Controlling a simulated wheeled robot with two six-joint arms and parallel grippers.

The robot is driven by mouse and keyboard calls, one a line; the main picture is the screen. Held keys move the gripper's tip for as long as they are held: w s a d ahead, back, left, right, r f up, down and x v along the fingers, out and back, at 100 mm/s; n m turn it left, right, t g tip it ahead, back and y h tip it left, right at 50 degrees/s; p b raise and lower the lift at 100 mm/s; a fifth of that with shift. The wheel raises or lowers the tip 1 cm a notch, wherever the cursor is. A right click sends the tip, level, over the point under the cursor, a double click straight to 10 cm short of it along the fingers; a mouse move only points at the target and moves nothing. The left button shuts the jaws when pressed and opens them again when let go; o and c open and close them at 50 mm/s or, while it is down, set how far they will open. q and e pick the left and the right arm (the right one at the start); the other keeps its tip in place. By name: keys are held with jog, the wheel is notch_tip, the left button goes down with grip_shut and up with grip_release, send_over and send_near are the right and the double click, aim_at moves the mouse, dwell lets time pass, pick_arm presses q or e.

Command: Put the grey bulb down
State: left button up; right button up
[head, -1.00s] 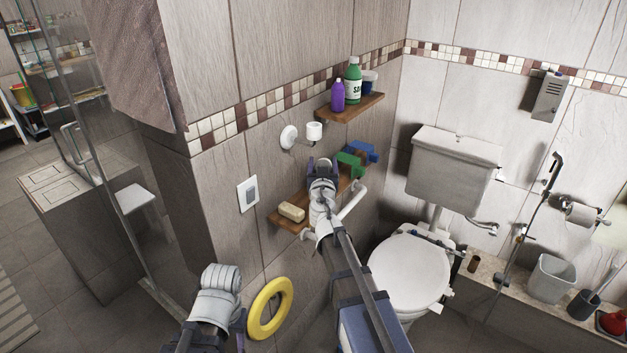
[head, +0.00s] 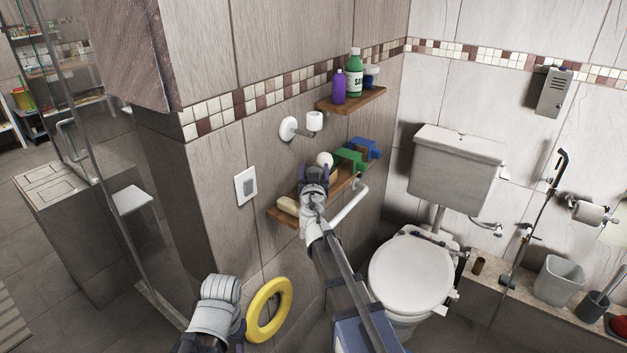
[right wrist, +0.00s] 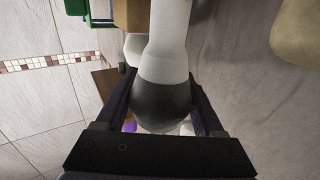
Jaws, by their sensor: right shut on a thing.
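My right gripper (head: 315,173) is shut on the grey bulb. The bulb's pale round top (head: 324,159) shows between the fingertips in the head view. In the right wrist view its dark grey part (right wrist: 162,103) lies between both fingers, with a long white part running away from me. The bulb is over or in front of the lower wooden shelf (head: 341,187); whether it touches the shelf I cannot tell. My left arm shows at the bottom left of the head view, but its jaws do not.
The lower shelf also holds a tan soap bar (head: 287,206), partly hidden, a green object (head: 349,157) and a blue object (head: 366,146). A white wall fitting (head: 314,121) juts out above. A white rail (head: 350,206) runs beside the shelf. Bottles stand on the upper shelf (head: 352,101).

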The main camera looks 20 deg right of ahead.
jog(key=shift+w+a+f, duration=0.1)
jog(key=shift+w+f, duration=0.05)
jog(key=shift+f, duration=0.6)
jog(key=shift+r, duration=0.15)
jog(key=shift+f+b, duration=0.25)
jog(key=shift+b, duration=0.15)
jog(key=o, duration=1.1)
jog(key=shift+r, duration=0.1)
jog(key=shift+r+p, duration=0.2)
jog(key=shift+p, duration=0.1)
jog(key=v, duration=1.2)
